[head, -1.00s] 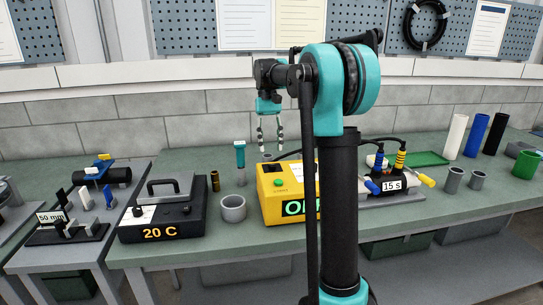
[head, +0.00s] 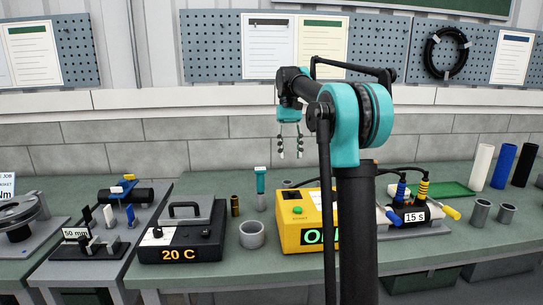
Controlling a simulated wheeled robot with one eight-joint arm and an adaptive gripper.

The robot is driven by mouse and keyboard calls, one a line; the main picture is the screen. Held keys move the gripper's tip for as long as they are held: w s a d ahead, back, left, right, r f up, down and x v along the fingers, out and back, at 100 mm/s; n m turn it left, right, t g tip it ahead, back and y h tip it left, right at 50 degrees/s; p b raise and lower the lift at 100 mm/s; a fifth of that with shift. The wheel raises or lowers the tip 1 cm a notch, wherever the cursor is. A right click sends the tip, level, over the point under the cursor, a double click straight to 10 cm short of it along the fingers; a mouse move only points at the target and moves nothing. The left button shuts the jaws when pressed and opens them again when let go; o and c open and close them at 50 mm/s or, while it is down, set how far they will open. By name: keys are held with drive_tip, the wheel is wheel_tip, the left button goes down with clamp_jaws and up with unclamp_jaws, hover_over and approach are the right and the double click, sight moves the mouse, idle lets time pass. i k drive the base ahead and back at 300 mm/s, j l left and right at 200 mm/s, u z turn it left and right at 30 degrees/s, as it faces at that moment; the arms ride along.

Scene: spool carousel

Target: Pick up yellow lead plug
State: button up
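The yellow lead plug (head: 423,188) stands upright on the black fixture marked "15 s", at the right of the bench. It has dark bands, and a black cable leaves its top. A blue lead plug (head: 402,190) stands just left of it. My gripper (head: 289,152) hangs above the back of the bench, fingers pointing down and apart, with nothing between them. It is well to the left of the yellow plug and higher.
The yellow box (head: 292,231) with a lit display stands below my gripper, partly behind my arm. A green tray (head: 455,189) and upright tubes (head: 503,165) are further right.

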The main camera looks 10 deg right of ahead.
sight(423, 191)
drive_tip(key=k, duration=0.95)
